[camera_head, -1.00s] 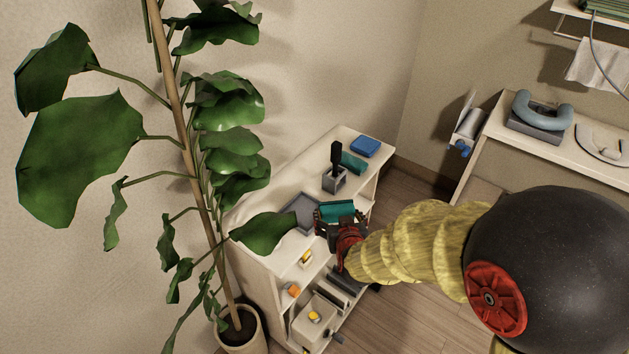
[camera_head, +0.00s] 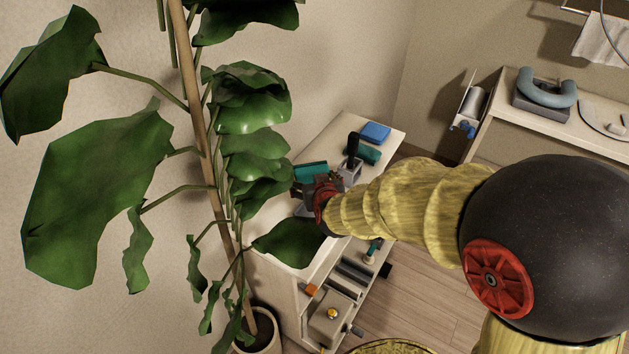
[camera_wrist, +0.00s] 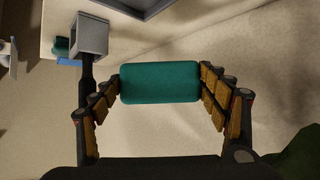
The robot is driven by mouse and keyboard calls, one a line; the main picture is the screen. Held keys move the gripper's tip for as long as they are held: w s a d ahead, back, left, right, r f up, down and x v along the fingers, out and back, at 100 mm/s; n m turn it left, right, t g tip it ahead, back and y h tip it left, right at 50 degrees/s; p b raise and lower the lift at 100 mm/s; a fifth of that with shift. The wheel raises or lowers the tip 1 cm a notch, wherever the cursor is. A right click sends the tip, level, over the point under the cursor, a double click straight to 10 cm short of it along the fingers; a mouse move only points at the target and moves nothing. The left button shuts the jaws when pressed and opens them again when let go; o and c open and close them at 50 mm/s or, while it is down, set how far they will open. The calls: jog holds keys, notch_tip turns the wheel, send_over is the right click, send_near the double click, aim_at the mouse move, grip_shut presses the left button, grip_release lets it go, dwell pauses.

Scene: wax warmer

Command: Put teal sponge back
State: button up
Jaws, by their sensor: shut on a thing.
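The teal sponge (camera_head: 310,171) is a rounded block held in my gripper (camera_head: 318,183), at the wall side of the white shelf unit's top. In the wrist view the sponge (camera_wrist: 160,83) spans between the two fingers of my gripper (camera_wrist: 160,77), which is shut on its ends. The sponge appears raised; its exact height above the top is unclear. A grey tray (camera_wrist: 142,5) shows in the wrist view. In the head view, my gripper and a leaf hide most of the tray area.
A grey holder (camera_head: 350,172) with a black handle stands right of the sponge. Behind it lie another teal item (camera_head: 368,155) and a blue block (camera_head: 376,132). A large plant (camera_head: 205,150) crowds the left, one leaf (camera_head: 288,243) overhanging the shelf unit. Lower shelves hold several small items.

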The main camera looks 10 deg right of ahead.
aim_at(313, 173)
jog(key=x, duration=0.2)
jog(key=d+b+x, duration=0.1)
jog(key=x, duration=0.1)
jog(key=shift+w+f, duration=0.15)
jog(key=shift+w, duration=0.15)
jog(key=w+f+b, duration=0.1)
jog(key=w+f, duration=0.1)
jog(key=w+d+f+b, duration=0.1)
jog(key=w+f, duration=0.1)
jog(key=f, duration=0.1)
jog(key=shift+w, duration=0.2)
jog(key=shift+w+d+f+b, duration=0.1)
jog(key=shift+f+b, duration=0.2)
jog(key=shift+f, duration=0.6)
jog(key=shift+w+f+b, duration=0.15)
jog(key=shift+f+b, duration=0.15)
jog(key=shift+f, duration=0.55)
jog(key=shift+f, duration=0.2)
jog(key=o, duration=1.2)
jog(key=shift+c, duration=0.2)
